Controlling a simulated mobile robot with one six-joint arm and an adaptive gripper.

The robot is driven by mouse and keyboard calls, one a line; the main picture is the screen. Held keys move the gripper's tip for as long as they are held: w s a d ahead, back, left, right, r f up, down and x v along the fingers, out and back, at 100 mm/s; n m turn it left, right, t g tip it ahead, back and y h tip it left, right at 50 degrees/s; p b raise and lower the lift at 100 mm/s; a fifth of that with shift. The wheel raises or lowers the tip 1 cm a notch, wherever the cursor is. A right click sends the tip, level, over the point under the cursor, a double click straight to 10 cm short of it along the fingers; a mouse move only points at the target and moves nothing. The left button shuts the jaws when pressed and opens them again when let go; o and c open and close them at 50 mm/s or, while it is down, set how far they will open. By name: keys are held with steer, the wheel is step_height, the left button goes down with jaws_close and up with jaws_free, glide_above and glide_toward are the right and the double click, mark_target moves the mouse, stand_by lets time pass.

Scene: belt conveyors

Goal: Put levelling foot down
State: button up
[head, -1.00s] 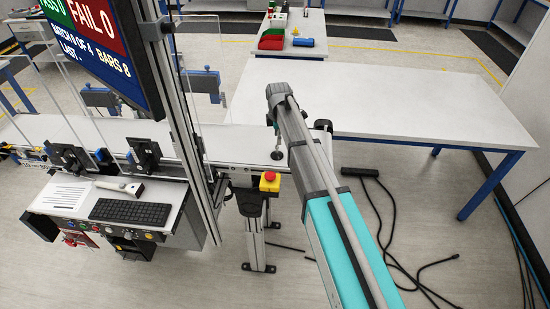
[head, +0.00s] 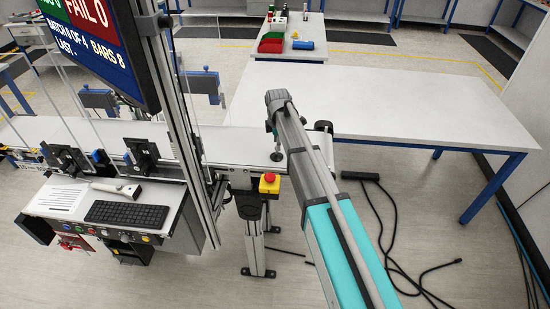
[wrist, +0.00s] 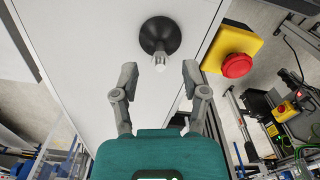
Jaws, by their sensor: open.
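The levelling foot (wrist: 160,36) has a round black base and a pale metal stem. In the wrist view it stands base-down on the white belt surface (wrist: 90,62). My gripper (wrist: 160,72) is open, its two grey fingers apart on either side of the stem's end, with a gap to each. In the head view the foot (head: 277,156) shows small near the right end of the conveyor (head: 235,146), just left of my arm. My gripper is mostly hidden behind my arm there.
A yellow box with a red emergency-stop button (wrist: 236,64) sits beside the belt edge, close right of my gripper. A long white table (head: 400,100) stands behind. A keyboard and scanner station (head: 125,213) with a screen is at left. Cables lie on the floor.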

mark_target(277, 154)
steer(key=shift+f+b, duration=1.35)
steer(key=shift+f, duration=0.3)
jaws_close()
